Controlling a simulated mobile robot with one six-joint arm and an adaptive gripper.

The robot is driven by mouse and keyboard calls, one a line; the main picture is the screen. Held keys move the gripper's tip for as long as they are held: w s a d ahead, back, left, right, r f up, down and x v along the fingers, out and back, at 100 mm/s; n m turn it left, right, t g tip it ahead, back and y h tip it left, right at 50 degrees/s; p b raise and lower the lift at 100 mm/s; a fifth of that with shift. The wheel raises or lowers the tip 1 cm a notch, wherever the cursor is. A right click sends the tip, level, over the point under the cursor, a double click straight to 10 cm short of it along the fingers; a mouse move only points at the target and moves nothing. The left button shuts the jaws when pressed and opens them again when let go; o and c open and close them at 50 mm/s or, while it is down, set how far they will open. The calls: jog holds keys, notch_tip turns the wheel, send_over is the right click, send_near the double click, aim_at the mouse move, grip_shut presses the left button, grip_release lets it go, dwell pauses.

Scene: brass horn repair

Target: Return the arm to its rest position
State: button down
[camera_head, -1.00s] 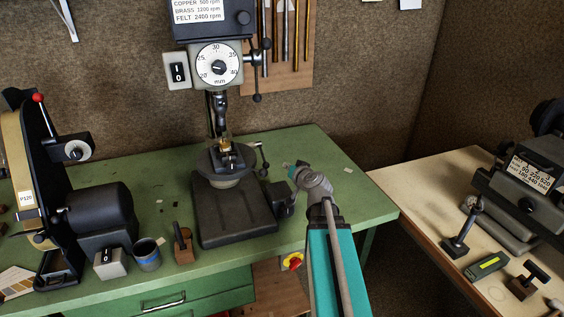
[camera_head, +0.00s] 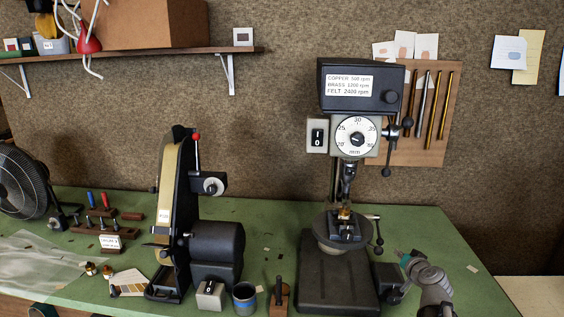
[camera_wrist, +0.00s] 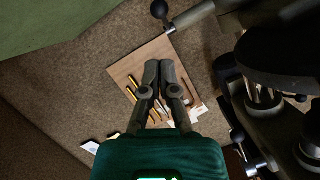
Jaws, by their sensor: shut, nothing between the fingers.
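My gripper (camera_wrist: 158,65) is shut and empty in the wrist view, its two dark fingertips together. Behind them in that view is the wooden tool board (camera_wrist: 145,60) on the brown wall. In the head view my arm shows at the lower right, its grey wrist and a bit of teal beside the right side of the drill press (camera_head: 338,270). The fingers are too small to make out there. The press has a dial, a label box and a small brass piece (camera_head: 345,212) at its table. Most of my arm is below the frame.
The belt sander (camera_head: 175,220) stands left of the press on the green bench (camera_head: 270,222). A dark cup (camera_head: 244,298) and a small switch box (camera_head: 210,295) are in front. A fan (camera_head: 22,183) stands far left. A shelf (camera_head: 130,52) runs above. Bench right of my wrist is mostly clear.

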jog(key=s+a+f+n+g+y, duration=0.1)
jog(key=a+f+g, duration=0.1)
jog(key=a, duration=0.3)
jog(key=s+a+f+n+g+y, duration=0.1)
jog(key=a+f+g, duration=0.1)
jog(key=a, duration=0.3)
jog(key=a+f+n+g+y, duration=0.1)
jog(key=a+f+n+g, duration=0.1)
jog(key=a+f, duration=0.1)
jog(key=shift+s+a+f+y, duration=0.15)
jog(key=shift+s+a, duration=0.05)
jog(key=shift+a, duration=0.25)
jog(key=shift+s+a+f+y, duration=0.1)
jog(key=shift+s+a+y, duration=0.1)
jog(key=shift+a, duration=0.25)
jog(key=s+a+f+g, duration=0.1)
jog(key=s+a+f+n+g, duration=0.1)
jog(key=s+a, duration=0.1)
jog(key=s+a+f+g+h, duration=0.1)
jog(key=a+g, duration=0.1)
jog(key=shift+s+a+f, duration=0.1)
jog(key=shift+s+f, duration=0.2)
jog(key=shift+f, duration=0.05)
jog(key=s+a+f+g+h, duration=0.2)
jog(key=s+g+h, duration=0.1)
jog(key=s, duration=0.4)
jog(key=shift+a+n+g, duration=0.3)
jog(key=shift+g, duration=0.5)
